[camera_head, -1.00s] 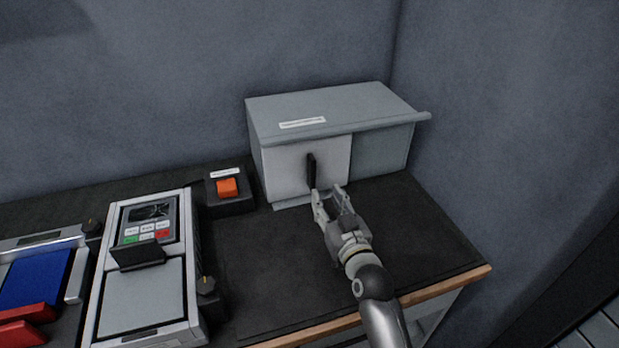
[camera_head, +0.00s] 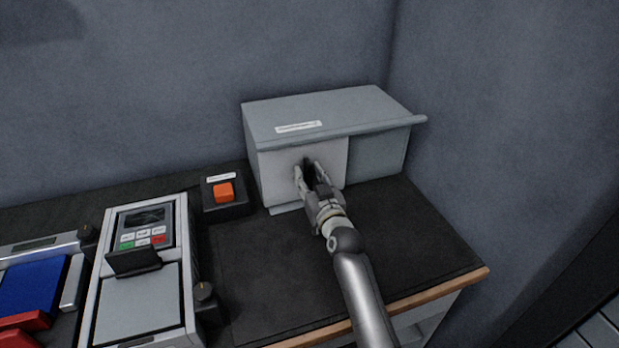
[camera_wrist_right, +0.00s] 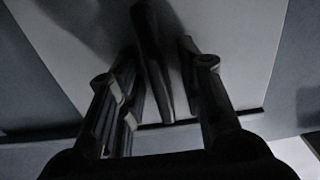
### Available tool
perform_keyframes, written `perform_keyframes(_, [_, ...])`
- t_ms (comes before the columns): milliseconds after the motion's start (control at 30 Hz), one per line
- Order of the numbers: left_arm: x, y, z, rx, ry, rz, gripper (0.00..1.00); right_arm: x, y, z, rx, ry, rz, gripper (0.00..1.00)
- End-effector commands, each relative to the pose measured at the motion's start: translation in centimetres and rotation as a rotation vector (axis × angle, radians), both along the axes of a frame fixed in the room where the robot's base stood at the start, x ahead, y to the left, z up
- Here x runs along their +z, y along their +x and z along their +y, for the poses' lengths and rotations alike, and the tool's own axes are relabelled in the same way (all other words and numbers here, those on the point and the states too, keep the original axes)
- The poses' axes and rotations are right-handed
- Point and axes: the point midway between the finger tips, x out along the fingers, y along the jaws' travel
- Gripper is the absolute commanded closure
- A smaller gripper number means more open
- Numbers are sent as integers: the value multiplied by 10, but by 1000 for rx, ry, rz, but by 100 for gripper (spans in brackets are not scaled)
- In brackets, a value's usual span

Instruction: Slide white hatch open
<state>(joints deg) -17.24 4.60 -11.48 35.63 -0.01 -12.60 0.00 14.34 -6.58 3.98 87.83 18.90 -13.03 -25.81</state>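The white hatch (camera_head: 277,175) is a flat pale panel covering the left part of the grey box's front; it also shows in the right wrist view (camera_wrist_right: 235,65). Its upright black handle (camera_wrist_right: 153,65) stands out near the hatch's right side. My right gripper (camera_head: 308,169) is at the handle, with one finger on each side of it. In the right wrist view the fingers (camera_wrist_right: 160,65) are apart, with gaps visible between them and the handle. In the head view the fingers partly hide the handle. My left gripper is not in view.
The grey box (camera_head: 350,105) stands at the back of the dark bench near the wall corner. An orange button (camera_head: 223,191) is left of it. A keypad device (camera_head: 143,235) is further left. The dark mat (camera_head: 400,235) in front of the box is clear.

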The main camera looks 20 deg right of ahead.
Motion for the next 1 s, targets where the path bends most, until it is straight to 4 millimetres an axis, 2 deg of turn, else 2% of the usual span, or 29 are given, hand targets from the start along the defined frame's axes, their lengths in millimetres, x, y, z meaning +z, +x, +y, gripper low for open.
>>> perform_keyframes(233, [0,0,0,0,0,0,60,0,0,0,-1,0,0,67])
perform_keyframes(500, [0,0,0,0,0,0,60,0,0,0,0,0,0,100])
perform_keyframes(833, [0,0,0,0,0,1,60,0,0,-1,-1,-1,0,100])
perform_keyframes(1000, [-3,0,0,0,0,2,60,-1,1,-16,-3,-5,0,100])
